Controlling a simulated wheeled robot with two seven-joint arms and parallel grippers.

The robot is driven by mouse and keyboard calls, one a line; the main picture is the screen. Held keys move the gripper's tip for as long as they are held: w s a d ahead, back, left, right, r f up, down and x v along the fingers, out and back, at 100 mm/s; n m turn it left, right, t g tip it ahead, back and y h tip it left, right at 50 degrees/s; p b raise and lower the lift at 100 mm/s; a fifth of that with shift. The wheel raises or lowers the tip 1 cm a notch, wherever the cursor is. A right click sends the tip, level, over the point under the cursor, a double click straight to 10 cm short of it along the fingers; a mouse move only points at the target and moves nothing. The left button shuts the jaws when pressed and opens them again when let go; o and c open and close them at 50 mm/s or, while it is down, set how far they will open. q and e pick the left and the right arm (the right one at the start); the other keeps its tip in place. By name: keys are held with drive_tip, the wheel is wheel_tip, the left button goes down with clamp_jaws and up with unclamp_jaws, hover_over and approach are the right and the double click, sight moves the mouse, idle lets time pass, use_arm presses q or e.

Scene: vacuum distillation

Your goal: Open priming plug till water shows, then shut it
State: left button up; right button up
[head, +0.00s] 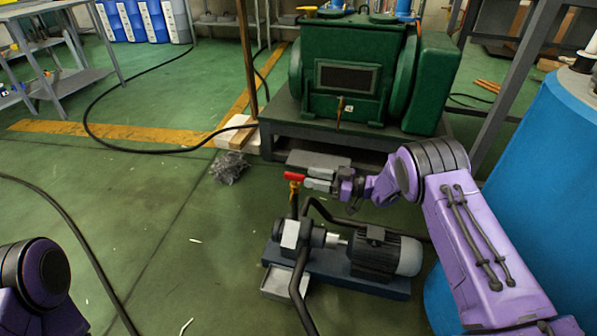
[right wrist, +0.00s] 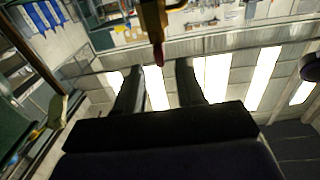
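The priming plug, a red handle (head: 294,176) on a brass body (head: 294,189), stands on a dark upright pipe above the pump (head: 300,233) in the head view. My right gripper (head: 318,179) is just right of the red handle, level with it. In the right wrist view its two fingers (right wrist: 160,70) are apart. The brass body (right wrist: 152,18) and red end (right wrist: 158,52) show just beyond and between the fingertips; I cannot tell whether they touch. No water is visible. My left arm shows at the lower left, its gripper out of view.
The pump's grey motor (head: 385,255) sits on a dark blue base. A black hose (head: 302,285) runs from the pump. A green machine (head: 350,75) stands behind, and a large blue tank (head: 530,180) at right. The green floor at left is mostly clear.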

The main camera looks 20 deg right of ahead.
drive_tip(key=v, duration=0.4)
